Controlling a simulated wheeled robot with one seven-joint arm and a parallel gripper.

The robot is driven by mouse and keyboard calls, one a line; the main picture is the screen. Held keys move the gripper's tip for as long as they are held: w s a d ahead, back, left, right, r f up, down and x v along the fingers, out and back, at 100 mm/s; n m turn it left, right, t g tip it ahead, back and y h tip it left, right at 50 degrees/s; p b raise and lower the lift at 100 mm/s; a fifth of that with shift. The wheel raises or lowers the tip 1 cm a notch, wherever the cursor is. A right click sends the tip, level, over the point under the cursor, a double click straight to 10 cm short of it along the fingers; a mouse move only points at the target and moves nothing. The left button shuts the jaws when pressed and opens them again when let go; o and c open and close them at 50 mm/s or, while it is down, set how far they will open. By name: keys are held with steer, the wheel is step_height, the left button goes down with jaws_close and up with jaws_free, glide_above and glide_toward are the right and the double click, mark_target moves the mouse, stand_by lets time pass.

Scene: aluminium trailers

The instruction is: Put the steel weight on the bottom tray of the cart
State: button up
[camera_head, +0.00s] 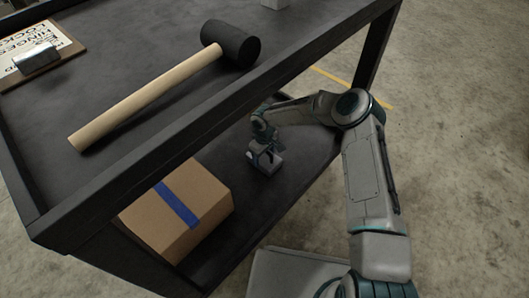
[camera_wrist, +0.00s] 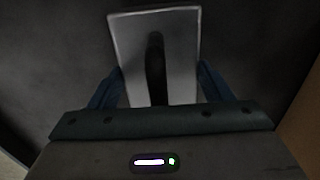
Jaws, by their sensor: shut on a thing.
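The cart is dark, with a top tray (camera_head: 110,150) and a bottom tray (camera_head: 305,165). My gripper (camera_head: 264,158) reaches in under the top tray and is low over the bottom tray. It is shut on the steel weight (camera_head: 268,163), a grey block. In the wrist view the steel weight (camera_wrist: 185,60) shows as a pale grey block with a dark bar along its middle, between my blue fingers (camera_wrist: 155,85). The weight is at or just above the bottom tray's surface; I cannot tell whether it touches.
A cardboard box (camera_head: 195,220) with blue tape is on the bottom tray, left of the weight. A mallet (camera_head: 150,95), a clipboard (camera_head: 22,50) with a metal clip and a small pale object (camera_head: 275,4) are on the top tray. The bottom tray right of the weight is clear.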

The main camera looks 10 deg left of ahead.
steer(key=shift+a+f, duration=0.1)
steer(key=shift+f, duration=0.1)
steer(key=o, duration=2)
steer(key=shift+f, duration=0.1)
steer(key=shift+o, duration=0.2)
step_height(320, 180, up, 12)
steer(key=p, duration=0.4)
